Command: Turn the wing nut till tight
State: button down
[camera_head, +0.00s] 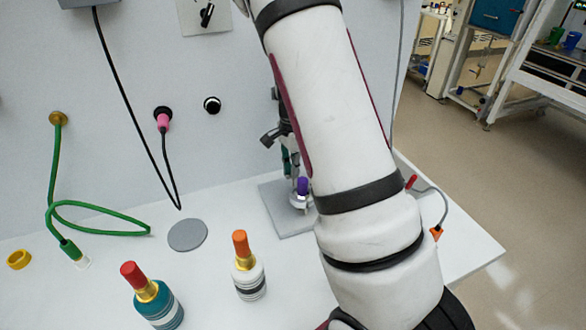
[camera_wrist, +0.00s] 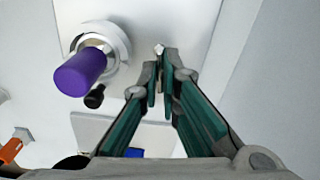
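My gripper (camera_wrist: 160,62) has its green-padded fingers close together, with a narrow gap between the pads. A small pale metal piece (camera_wrist: 159,48) shows at the fingertips; it may be a wing of the wing nut, but I cannot tell whether the fingers grip it. A purple knob (camera_wrist: 80,72) on a round white and silver base stands just left of the fingers. In the head view the purple knob (camera_head: 302,186) is beside my arm, near the grey plate (camera_head: 282,222). My gripper (camera_head: 291,172) is partly hidden there by my arm.
A red-topped teal bottle (camera_head: 160,304) and an orange-topped white bottle (camera_head: 248,275) stand at the front. A green hose (camera_head: 95,207), a yellow ring (camera_head: 19,260) and a grey disc (camera_head: 188,235) are on the left. A panel wall with a black cable stands behind.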

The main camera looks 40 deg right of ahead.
jog(key=shift+m, duration=0.7)
jog(key=c, duration=1.8)
grip_release()
notch_tip(320, 180, up, 12)
